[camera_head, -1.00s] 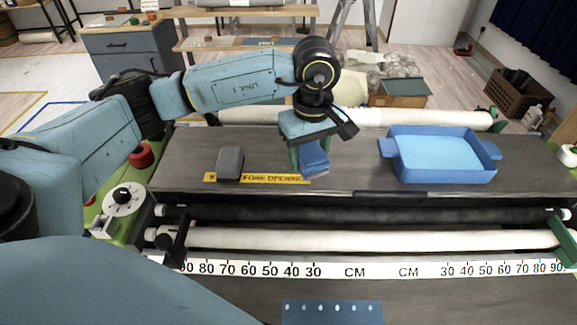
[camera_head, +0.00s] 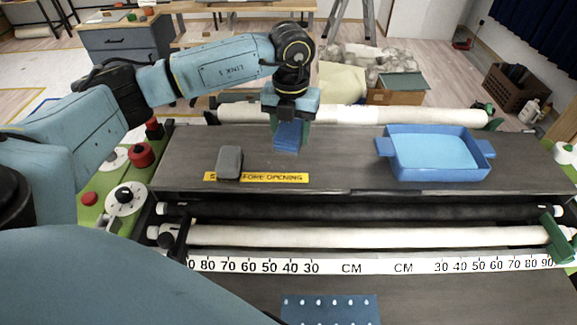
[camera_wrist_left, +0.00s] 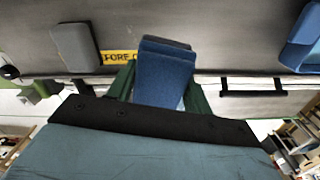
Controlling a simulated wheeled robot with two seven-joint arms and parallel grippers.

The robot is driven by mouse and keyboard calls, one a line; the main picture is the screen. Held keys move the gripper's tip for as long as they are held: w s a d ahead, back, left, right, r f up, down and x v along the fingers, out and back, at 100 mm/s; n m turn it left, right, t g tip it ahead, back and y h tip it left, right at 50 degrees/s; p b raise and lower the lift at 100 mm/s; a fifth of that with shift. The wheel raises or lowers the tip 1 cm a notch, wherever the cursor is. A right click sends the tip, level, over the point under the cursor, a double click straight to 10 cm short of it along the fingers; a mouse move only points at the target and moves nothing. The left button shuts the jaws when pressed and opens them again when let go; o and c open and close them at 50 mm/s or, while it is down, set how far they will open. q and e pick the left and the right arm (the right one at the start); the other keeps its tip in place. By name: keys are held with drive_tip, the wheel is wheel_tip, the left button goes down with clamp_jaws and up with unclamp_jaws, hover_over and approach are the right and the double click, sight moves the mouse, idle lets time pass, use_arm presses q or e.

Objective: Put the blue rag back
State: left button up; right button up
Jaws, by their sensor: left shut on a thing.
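The blue rag (camera_head: 287,137) is a small folded block. My left gripper (camera_head: 290,122) is shut on it over the dark top of the machine. In the left wrist view the blue rag (camera_wrist_left: 163,80) shows between the green fingers of my left gripper (camera_wrist_left: 160,88). Whether the rag touches the surface below I cannot tell. My right gripper is not in view.
A grey block (camera_head: 229,161) stands by the yellow label strip (camera_head: 262,177), left of the rag. A blue tray (camera_head: 397,160) with light blue inside stands to the right. The dark top (camera_head: 335,160) between them is clear.

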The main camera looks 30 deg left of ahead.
sight(288, 168)
use_arm(q)
drive_tip(key=n, duration=0.2)
drive_tip(key=shift+w+a+n, duration=0.15)
drive_tip(key=shift+a+n, duration=0.2)
drive_tip(key=shift+n, duration=0.05)
drive_tip(key=shift+f+p, duration=0.5)
drive_tip(key=shift+f, duration=4.25)
drive_tip(key=shift+f, duration=0.2)
drive_tip(key=o, duration=0.6)
drive_tip(key=shift+c, duration=0.2)
drive_tip(key=o, duration=0.4)
